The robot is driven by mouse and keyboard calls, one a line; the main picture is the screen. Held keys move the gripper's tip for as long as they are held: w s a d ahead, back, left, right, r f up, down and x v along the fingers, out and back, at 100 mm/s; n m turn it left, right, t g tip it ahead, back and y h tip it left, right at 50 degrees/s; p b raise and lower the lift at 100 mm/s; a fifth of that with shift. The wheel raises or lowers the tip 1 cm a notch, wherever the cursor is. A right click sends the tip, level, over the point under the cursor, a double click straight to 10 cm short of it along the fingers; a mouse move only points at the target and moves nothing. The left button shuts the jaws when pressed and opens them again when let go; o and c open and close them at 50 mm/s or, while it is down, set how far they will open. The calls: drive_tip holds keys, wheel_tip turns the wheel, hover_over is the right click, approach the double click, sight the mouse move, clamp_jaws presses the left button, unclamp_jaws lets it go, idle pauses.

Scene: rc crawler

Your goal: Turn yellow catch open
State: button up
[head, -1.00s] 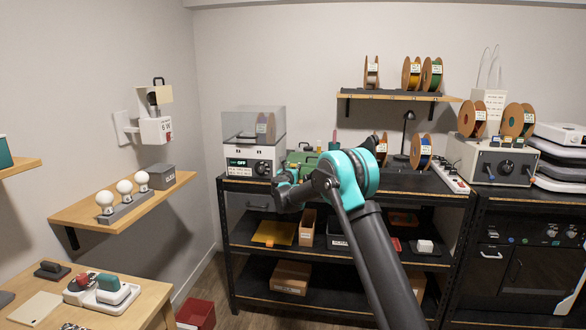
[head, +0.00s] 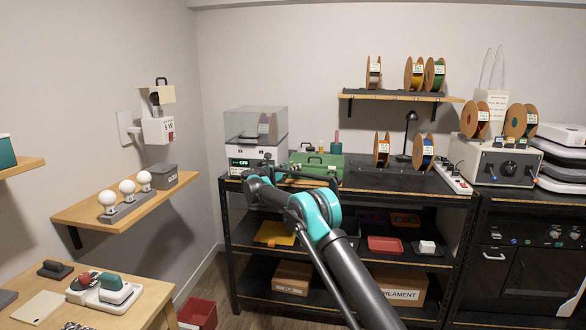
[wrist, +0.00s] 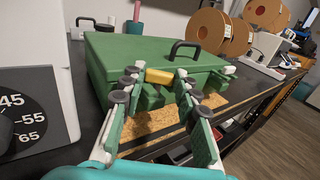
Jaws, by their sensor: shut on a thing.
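The green case (wrist: 150,55) lies on the black bench top, with a black handle (wrist: 184,46) on it. The yellow catch (wrist: 158,76) is on the case's front edge. The catch's lower side is partly hidden by the case's green front parts and my fingers. In the head view, the green case (head: 325,164) sits on the shelf unit's top, right of the clear-lidded dryer; my arm hides its front left, and the catch is too small to make out.
The dryer (head: 254,158) stands close on the left of the case; its dial face (wrist: 32,115) fills the left of the wrist view. Filament spools (wrist: 207,29) and a black lamp (head: 410,125) stand to the right.

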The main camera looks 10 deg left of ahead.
drive_tip(key=shift+w+m+g+h, duration=0.1)
drive_tip(key=shift+m+g+h, duration=0.4)
drive_tip(key=shift+h, duration=0.1)
drive_tip(key=o, duration=1.2)
drive_tip(key=shift+c, duration=0.2)
drive_tip(key=shift+a, duration=0.1)
drive_tip(key=v, duration=0.8)
